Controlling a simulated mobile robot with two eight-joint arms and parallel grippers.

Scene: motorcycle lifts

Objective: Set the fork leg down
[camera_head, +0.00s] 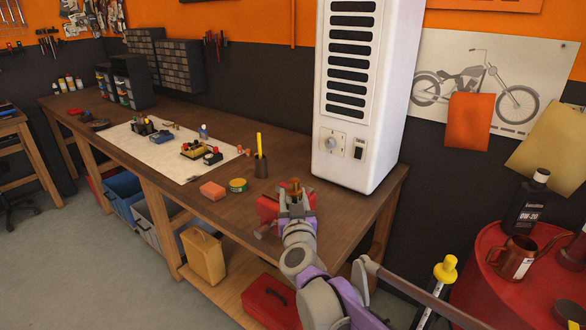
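I cannot make out a fork leg for certain. One grey and purple arm of mine comes in from the lower right. Its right gripper (295,194) is at the front edge of the workbench, over a red vise (268,208) that it partly hides. A small orange-brown piece (294,186) shows at the fingertips; I cannot tell whether they grip it. My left gripper is not in view.
A red drum (500,290) with a bottle (527,205) and copper can (515,258) stands right.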

